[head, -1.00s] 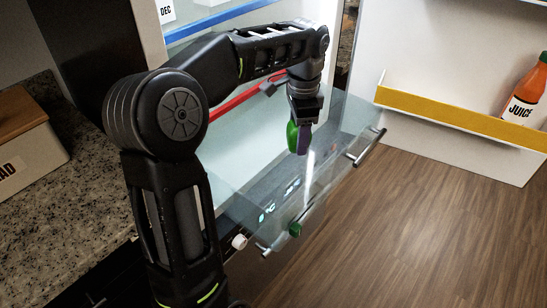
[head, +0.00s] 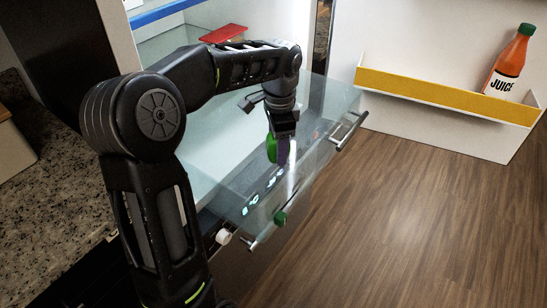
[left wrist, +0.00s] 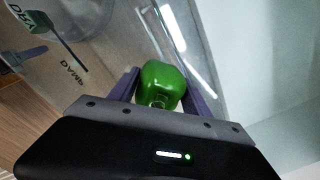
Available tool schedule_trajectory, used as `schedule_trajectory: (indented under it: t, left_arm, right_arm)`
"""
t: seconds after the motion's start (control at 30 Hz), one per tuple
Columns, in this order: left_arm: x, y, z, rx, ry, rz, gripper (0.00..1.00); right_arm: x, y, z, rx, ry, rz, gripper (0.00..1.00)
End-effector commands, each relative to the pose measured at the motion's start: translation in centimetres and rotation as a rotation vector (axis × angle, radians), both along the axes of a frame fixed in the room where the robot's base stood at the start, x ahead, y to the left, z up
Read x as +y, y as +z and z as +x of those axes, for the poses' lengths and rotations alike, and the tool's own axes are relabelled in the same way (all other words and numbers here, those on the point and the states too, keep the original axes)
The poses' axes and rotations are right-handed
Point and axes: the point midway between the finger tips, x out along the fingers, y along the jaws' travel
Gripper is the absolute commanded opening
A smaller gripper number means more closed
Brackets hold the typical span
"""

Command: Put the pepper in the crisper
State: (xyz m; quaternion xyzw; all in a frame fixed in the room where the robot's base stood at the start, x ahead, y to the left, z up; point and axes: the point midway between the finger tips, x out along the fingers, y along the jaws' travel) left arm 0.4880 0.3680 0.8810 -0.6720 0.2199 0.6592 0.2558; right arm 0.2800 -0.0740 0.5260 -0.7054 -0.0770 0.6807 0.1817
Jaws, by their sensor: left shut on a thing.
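The green pepper (head: 271,149) is held between the fingers of my left gripper (head: 281,152). The left wrist view shows the pepper (left wrist: 163,84) between the purple fingers of the gripper (left wrist: 165,90). The crisper is a clear, pulled-out drawer (head: 232,206) with a bar handle. The gripper and pepper are over the open drawer in the head view; how deep they are in it I cannot tell. The drawer's clear wall with dark lettering (left wrist: 74,74) shows in the left wrist view. My right gripper is not in view.
A juice bottle (head: 508,65) stands in the yellow-edged door shelf (head: 420,87) at right. A red item (head: 223,34) lies on the shelf above the drawer. A granite counter (head: 45,230) is at left. Wooden floor is open at lower right.

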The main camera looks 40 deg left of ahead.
Motion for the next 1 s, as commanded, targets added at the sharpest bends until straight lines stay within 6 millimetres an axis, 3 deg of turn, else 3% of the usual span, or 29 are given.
schedule_trajectory:
  t: [0.1, 0.47, 0.73, 1.0]
  left_arm:
    - [0.0, -1.3, 0.0, -0.001, 0.000, 0.000, 0.10]
    - [0.0, -1.8, 0.0, 0.000, 0.001, 0.000, 0.10]
    - [0.0, -5.0, 0.0, 0.000, 0.000, 0.000, 0.10]
    - [0.0, -5.1, 0.0, -0.001, 0.000, 0.000, 0.10]
  right_arm:
    - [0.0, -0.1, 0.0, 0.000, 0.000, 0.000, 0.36]
    - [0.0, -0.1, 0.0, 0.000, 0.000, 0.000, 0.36]
    - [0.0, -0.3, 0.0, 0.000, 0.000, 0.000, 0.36]
    - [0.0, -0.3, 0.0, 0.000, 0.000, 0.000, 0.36]
